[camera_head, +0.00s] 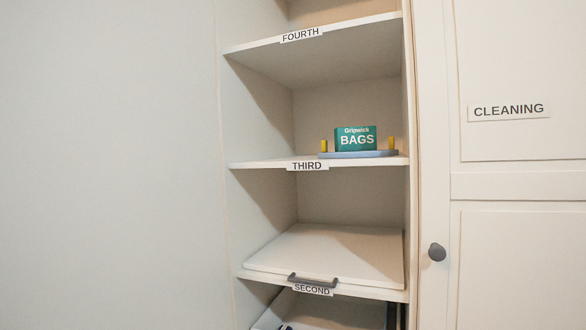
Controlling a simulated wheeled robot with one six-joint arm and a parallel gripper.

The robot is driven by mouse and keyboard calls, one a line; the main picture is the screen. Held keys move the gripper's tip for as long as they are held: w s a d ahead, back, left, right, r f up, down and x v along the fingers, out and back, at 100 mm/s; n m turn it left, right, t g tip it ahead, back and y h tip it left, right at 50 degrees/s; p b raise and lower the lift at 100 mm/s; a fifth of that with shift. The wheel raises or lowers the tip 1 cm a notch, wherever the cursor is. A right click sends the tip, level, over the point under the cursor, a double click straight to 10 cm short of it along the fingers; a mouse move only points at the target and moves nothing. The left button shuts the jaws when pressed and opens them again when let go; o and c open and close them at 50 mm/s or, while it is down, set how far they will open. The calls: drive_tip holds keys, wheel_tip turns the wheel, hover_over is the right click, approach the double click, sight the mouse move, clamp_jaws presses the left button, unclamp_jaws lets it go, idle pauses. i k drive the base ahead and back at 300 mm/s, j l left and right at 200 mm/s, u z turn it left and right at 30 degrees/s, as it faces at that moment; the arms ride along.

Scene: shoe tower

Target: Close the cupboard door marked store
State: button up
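No door marked store shows in the camera view. A white door marked CLEANING (510,182) stands at the right, with a round grey knob (437,252) near its left edge. It looks shut. Left of it is an open-fronted shelf unit with shelves marked FOURTH (255,44), THIRD (250,164) and SECOND (262,278). A plain pale surface (105,165) fills the left of the view; I cannot tell whether it is a wall or a door. My gripper is not in view.
On the third shelf a blue tray (385,154) with yellow handles holds a green box marked BAGS (355,132). A white board (335,253) lies on the second shelf, a dark handle (312,280) at its front. Dark items below are cut off.

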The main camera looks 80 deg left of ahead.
sight(112, 217)
drive_tip(key=k+j+u, duration=0.1)
drive_tip(key=k+u, duration=0.3)
drive_tip(key=k+j+u, duration=0.3)
drive_tip(key=k+u, duration=0.15)
drive_tip(key=k+j+u, duration=0.5)
drive_tip(key=j, duration=0.3)
drive_tip(key=k+j+u, duration=0.1)
drive_tip(key=j, duration=0.35)
